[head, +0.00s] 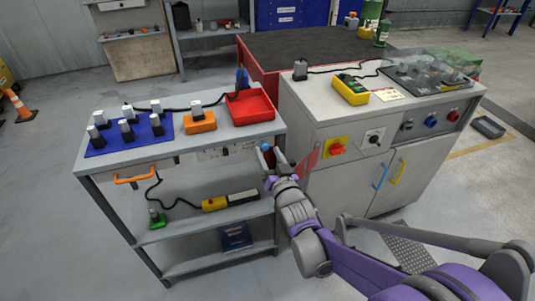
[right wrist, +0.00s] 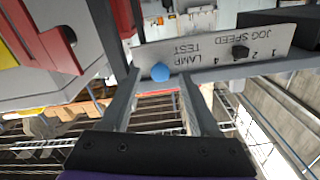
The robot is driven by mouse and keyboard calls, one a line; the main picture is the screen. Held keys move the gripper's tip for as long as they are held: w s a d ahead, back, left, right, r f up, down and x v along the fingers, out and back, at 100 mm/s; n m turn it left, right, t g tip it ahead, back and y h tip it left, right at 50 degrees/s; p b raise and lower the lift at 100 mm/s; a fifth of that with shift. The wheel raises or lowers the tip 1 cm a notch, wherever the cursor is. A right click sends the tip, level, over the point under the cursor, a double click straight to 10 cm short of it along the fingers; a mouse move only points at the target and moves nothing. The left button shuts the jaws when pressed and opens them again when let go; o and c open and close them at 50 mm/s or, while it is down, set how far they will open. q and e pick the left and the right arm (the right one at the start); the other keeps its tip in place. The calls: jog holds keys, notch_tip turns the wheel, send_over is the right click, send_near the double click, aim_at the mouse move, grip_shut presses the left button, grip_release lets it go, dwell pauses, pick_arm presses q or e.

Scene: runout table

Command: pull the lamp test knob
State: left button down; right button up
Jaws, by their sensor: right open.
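The lamp test knob is a small round blue knob (head: 265,147) at the right end of the left bench's front panel. In the right wrist view the blue knob (right wrist: 160,72) shows beside upside-down LAMP TEST lettering. My right gripper (head: 267,154) is at this end of the panel. In the right wrist view its two fingers (right wrist: 158,88) are spread, with the knob between them near the tips. I cannot tell whether either finger touches it. My left gripper is not in view.
A black dial (right wrist: 240,52) shares the panel, near JOG SPEED lettering. A red plate (head: 306,160) stands close right of the gripper. The cabinet (head: 320,115) with a red switch (head: 338,149) stands beyond it. A red tray (head: 250,107) lies on the bench above.

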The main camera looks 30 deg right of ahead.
jog(key=shift+w+d, duration=0.1)
jog(key=shift+w, duration=0.3)
grip_shut()
